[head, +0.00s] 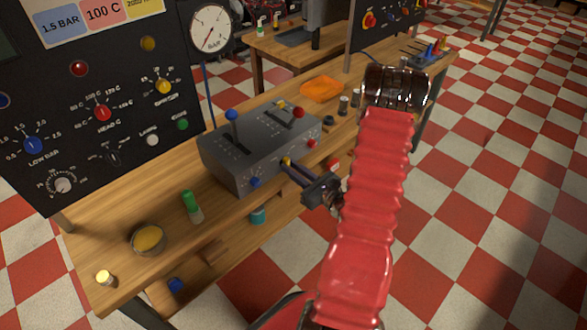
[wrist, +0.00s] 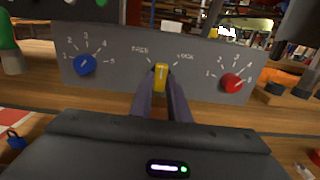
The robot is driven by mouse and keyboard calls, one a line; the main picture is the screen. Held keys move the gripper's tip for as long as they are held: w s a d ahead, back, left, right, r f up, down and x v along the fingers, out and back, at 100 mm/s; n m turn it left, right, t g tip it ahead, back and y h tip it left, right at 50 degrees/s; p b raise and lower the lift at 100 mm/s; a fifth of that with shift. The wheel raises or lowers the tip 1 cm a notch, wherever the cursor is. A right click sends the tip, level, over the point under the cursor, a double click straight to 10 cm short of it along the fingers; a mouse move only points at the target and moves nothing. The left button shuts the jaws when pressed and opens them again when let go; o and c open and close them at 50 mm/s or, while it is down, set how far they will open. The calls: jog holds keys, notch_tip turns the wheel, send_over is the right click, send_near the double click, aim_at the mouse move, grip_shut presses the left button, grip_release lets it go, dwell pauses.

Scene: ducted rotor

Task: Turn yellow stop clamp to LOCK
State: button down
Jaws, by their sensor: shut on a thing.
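The yellow stop clamp (wrist: 161,76) is a small knob on the front face of a grey control box (wrist: 110,52), between the marks FREE on the left and LOCK on the right. In the wrist view it stands about upright, between the two marks. My gripper (wrist: 162,88) is shut on it, one finger on each side. In the head view my gripper (head: 288,166) reaches the front of the grey box (head: 235,150), and a bit of the yellow clamp (head: 286,160) shows at the fingertips.
A blue dial (wrist: 85,65) sits left of the clamp and a red dial (wrist: 231,83) right of it. Levers with blue (head: 231,115) and red (head: 299,112) knobs rise from the box top.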

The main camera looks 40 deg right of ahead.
jog(key=m, duration=0.8)
jog(key=shift+m, duration=0.4)
jog(key=c, duration=1.7)
grip_release()
jog(key=shift+s, duration=0.1)
jog(key=shift+s+d, duration=0.15)
jog(key=shift+s, duration=6.7)
